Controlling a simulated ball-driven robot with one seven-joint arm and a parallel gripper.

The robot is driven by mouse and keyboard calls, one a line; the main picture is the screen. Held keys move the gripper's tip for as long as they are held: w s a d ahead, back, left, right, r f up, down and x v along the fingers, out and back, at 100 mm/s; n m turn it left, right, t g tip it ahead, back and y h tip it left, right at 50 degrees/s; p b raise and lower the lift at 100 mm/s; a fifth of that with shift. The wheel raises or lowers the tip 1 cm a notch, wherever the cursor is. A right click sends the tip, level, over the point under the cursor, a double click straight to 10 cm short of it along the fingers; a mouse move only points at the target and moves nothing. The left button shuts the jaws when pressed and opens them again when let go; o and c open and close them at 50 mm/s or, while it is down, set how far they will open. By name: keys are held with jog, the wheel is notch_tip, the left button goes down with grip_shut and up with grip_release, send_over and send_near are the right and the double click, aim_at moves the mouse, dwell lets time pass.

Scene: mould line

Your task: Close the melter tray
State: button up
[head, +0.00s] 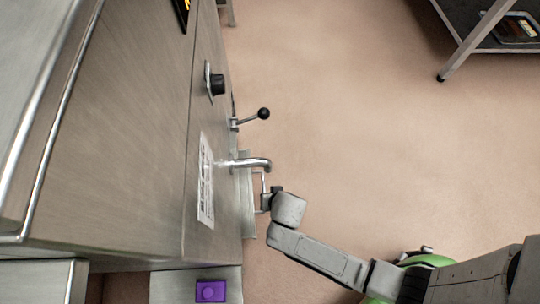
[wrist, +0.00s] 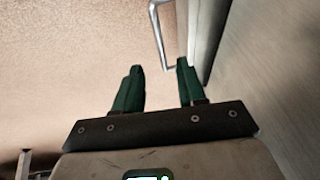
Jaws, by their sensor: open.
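The melter is the large steel cabinet (head: 110,130) on the left of the head view. Low on its front, a narrow steel edge (head: 247,200), which looks like the tray front, stands out past the cabinet face. A thin bar handle (head: 264,182) is on it, below the curved spout (head: 250,163). In the wrist view the bent handle (wrist: 158,32) joins a steel panel (wrist: 204,35) on the right. My gripper (wrist: 160,65) is open, with green fingers. The handle's near end lies between or just beyond the fingertips; contact cannot be told. How far out the tray is cannot be told.
A ball-ended lever (head: 262,114) and a black knob (head: 217,84) stick out from the cabinet front. A purple box (head: 211,291) is at the bottom. A dark-shelved table (head: 490,40) stands top right. The floor (head: 360,110) between is clear.

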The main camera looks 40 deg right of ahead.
jog(key=b+x, duration=0.5)
jog(key=x, duration=0.4)
jog(key=shift+w+f, duration=0.15)
jog(key=shift+f, duration=0.25)
jog(key=shift+c, duration=0.2)
grip_shut()
